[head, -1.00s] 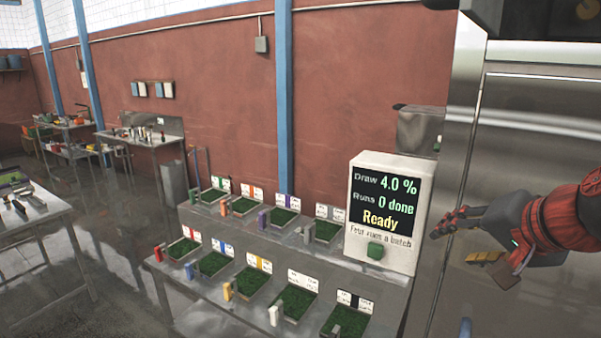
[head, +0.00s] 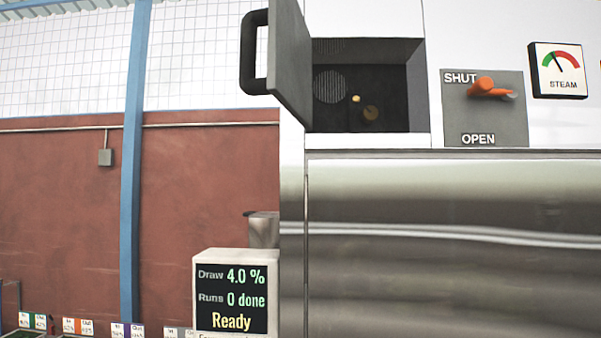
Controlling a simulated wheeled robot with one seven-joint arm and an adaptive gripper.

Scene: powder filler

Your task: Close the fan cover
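A grey hinged door with a black handle (head: 254,52) stands swung open to the left of a dark recess (head: 380,95) in the white upper part of the machine; it appears to be the fan cover (head: 291,60). Inside the recess I see a round grille, a small yellow knob and a brownish disc. My gripper is outside the head view now, so its state and distance from the cover are hidden.
Right of the recess is an orange lever (head: 490,88) on a SHUT/OPEN plate, then a steam gauge (head: 558,70). A steel panel (head: 440,240) fills the space below. A display box (head: 232,295) reading "Ready" stands lower left.

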